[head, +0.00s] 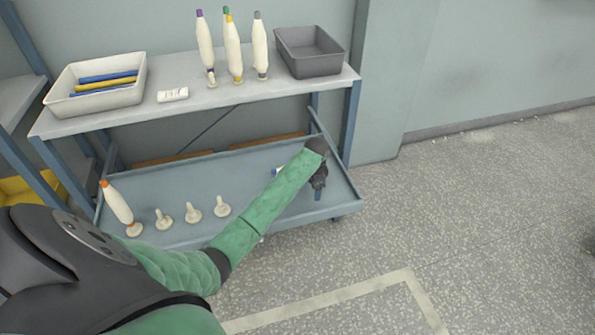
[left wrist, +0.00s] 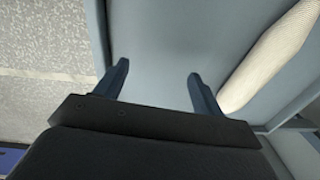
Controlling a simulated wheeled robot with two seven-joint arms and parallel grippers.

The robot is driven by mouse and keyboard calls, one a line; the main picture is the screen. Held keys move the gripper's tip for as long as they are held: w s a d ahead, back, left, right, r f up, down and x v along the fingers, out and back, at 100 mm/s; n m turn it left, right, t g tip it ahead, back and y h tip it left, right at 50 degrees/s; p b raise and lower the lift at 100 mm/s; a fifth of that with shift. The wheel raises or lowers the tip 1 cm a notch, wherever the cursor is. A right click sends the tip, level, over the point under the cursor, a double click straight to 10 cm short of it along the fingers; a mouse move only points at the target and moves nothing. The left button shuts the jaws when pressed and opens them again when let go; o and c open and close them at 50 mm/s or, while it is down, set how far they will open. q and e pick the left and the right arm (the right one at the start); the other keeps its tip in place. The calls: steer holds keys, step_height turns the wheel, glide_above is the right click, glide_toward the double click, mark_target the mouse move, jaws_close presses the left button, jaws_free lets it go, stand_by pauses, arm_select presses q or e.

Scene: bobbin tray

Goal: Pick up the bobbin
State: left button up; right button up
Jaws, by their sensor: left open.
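A cream bobbin lies on the lower blue tray (head: 250,170), mostly hidden behind my left forearm in the head view; a small blue and white end (head: 277,171) shows beside the arm. In the left wrist view a long cream bobbin (left wrist: 268,60) lies to the right of the fingers, apart from them. My left gripper (head: 318,193) is over the right part of the tray, pointing down. In the left wrist view its two fingers (left wrist: 158,70) are spread, with only bare tray between them. My right gripper is not in view.
An orange-tipped bobbin (head: 117,204) and several empty pegs (head: 193,211) stand on the tray's left part. The upper shelf (head: 215,97) above holds upright bobbins (head: 232,48), a white bin (head: 60,104), a grey bin (head: 312,64) and a small white item (head: 173,95).

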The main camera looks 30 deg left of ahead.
arm_select(q)
steer(key=shift+m+g, duration=0.4)
steer(key=w+a+r, duration=0.1)
steer(key=w+a, duration=0.1)
steer(key=a, duration=0.2)
steer(key=w+a+r, duration=0.2)
steer(key=w+a, duration=0.1)
steer(key=a, duration=0.1)
steer(key=w+a+r, duration=0.1)
steer(key=w+a, duration=0.2)
steer(key=a, duration=0.1)
steer(key=shift+w+a+r+b, duration=0.15)
steer(key=shift+r+b, duration=0.15)
steer(key=shift+a+f, duration=0.1)
steer(key=shift+f, duration=1.5)
step_height(320, 180, down, 3)
steer(key=shift+w+a+f+p, duration=0.1)
steer(key=shift+w+f+p, duration=0.1)
steer(key=shift+p, duration=0.2)
steer(key=shift+f, duration=0.55)
steer(key=shift+c, duration=0.9)
steer(key=c, duration=1)
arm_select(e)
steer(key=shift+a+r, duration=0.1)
